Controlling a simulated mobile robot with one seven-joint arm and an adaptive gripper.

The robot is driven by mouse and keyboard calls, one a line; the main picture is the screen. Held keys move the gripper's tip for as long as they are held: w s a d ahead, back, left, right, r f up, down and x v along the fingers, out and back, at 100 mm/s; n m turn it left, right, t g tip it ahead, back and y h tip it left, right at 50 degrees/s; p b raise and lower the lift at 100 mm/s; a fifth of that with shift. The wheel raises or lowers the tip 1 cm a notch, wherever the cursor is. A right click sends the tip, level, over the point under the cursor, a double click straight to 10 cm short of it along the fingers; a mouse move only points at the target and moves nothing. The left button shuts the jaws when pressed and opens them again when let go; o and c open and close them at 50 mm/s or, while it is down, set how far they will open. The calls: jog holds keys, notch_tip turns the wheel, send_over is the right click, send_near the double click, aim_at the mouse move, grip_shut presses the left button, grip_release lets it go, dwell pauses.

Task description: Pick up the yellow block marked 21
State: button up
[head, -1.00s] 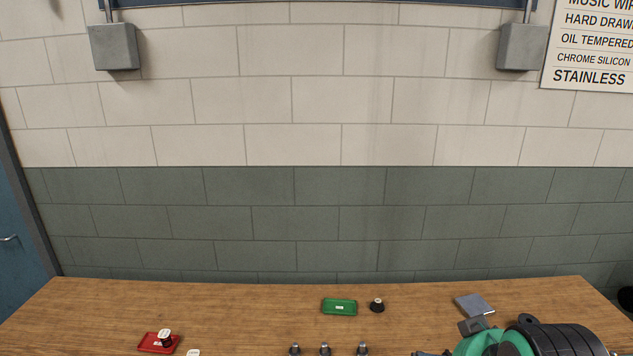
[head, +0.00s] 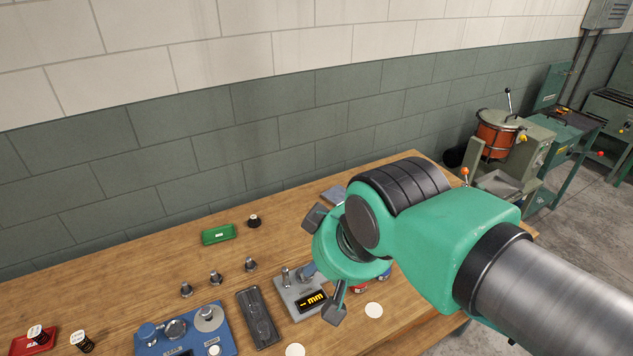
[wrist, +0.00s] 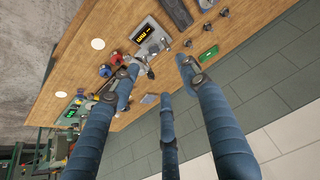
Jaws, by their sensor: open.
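I cannot make out a yellow block marked 21 in either view. In the wrist view my gripper (wrist: 160,78) has its blue fingers spread apart, with nothing between them. The wooden workbench (wrist: 105,42) lies beyond the fingers. In the head view my green arm covers the right part of the bench (head: 285,238) and hides what lies behind it.
Machines (head: 498,135) stand at the right.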

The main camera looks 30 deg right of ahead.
jog(key=w+d+g+p, duration=0.1)
jog(key=w+d, duration=0.4)
jog(key=w, duration=0.3)
jog(key=w+d+f+m+g+p, duration=0.1)
jog(key=w+d, duration=0.5)
jog(key=w, duration=0.3)
jog(key=w+d+g+p, duration=0.1)
jog(key=w+d, duration=0.4)
jog(key=w, duration=0.3)
jog(key=w+d+f+g+p, duration=0.1)
jog(key=w+d+f, duration=0.3)
jog(key=d+f, duration=0.3)
jog(key=w+d+f+p, duration=0.1)
jog(key=w+d+f, duration=0.3)
jog(key=d+f, duration=0.4)
jog(key=w+d+f+m+g, duration=0.1)
jog(key=w+d+f, duration=0.3)
jog(key=d+f, duration=0.4)
jog(key=shift+d+f+g+p, duration=0.15)
jog(key=shift+d+g+p, duration=0.15)
jog(key=shift+d+p, duration=0.15)
jog(key=shift+w+f+b, duration=0.1)
jog(key=shift+f+b, duration=0.35)
jog(key=shift+f, duration=3.85)
